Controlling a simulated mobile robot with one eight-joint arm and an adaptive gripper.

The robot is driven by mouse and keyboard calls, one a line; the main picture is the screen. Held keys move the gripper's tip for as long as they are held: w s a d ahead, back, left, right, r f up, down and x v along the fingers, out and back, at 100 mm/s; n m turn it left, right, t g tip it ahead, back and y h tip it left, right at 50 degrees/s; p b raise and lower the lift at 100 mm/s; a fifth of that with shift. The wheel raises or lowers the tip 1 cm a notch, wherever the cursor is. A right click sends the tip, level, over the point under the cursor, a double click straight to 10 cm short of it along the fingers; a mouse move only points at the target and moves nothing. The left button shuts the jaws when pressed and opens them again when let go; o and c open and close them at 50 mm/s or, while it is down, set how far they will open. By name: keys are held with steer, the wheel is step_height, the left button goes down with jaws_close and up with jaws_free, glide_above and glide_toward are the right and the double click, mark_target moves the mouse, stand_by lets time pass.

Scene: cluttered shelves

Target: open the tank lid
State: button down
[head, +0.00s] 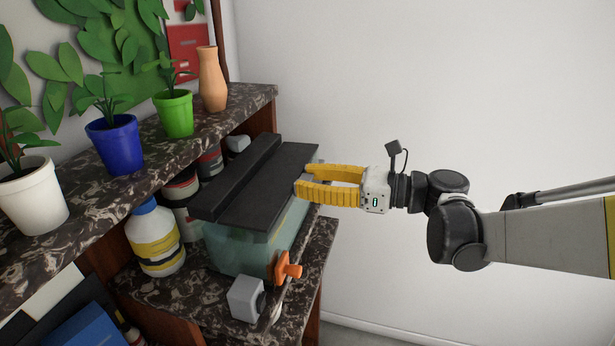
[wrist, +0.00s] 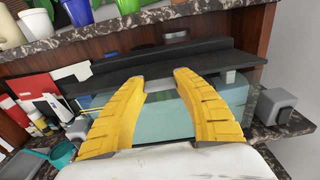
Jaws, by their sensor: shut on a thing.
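The tank (head: 228,252) is a clear greenish box on the lower marble shelf. Its black lid (head: 268,190) lies across the top, with a raised dark bar (head: 238,176) along the back. My gripper (head: 303,182) reaches in from the right, its yellow fingers at the lid's front edge. In the wrist view, the fingertips (wrist: 160,77) sit on either side of a small grey tab (wrist: 159,86) at the lid's edge. The gripper is shut on this part of the lid. The tank's glass (wrist: 150,122) shows between and below the fingers. The lid looks flat on the tank.
An orange knob (head: 287,267) and a grey block (head: 244,298) stand by the tank's near end. A white-and-yellow bottle (head: 155,240) and jars (head: 182,188) stand beside and behind it. The upper shelf (head: 130,190) holds potted plants and a vase (head: 211,80). Right of the shelves is free room.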

mark_target(291, 177)
steer(key=shift+r+h+p, duration=0.3)
steer(key=shift+r+p, duration=0.4)
steer(key=r+g+h+p, duration=0.1)
steer(key=r+h+p, duration=0.1)
steer(key=p, duration=0.2)
steer(key=a+r+h+p, duration=0.1)
steer(key=r+h+p, duration=0.1)
steer(key=p, duration=0.3)
steer(key=a+r+g+h+p, duration=0.1)
steer(key=r+h+p, duration=0.1)
steer(key=p, duration=0.2)
steer(key=shift+w+a+r+g+h+p, duration=0.15)
steer(key=shift+w+a+g+h+p, duration=0.15)
steer(key=shift+w+p, duration=0.1)
steer(key=shift+w+a+r+h+p, duration=0.1)
steer(key=shift+a+r+h+p, duration=0.15)
steer(key=shift+h+p, duration=0.25)
steer(key=a+h+p, duration=0.1)
steer(key=r+g+h+p, duration=0.1)
steer(key=p, duration=0.1)
steer(key=shift+w+a+r, duration=0.15)
steer(key=shift+w+a, duration=0.2)
steer(key=shift+a, duration=0.05)
steer(key=a+h, duration=0.1)
steer(key=p, duration=0.1)
steer(key=w+a+r+g+h+p, duration=0.1)
steer(key=shift+a+h, duration=0.3)
steer(key=shift+a, duration=0.05)
steer(key=shift+w+a, duration=0.1)
steer(key=shift+a, duration=0.1)
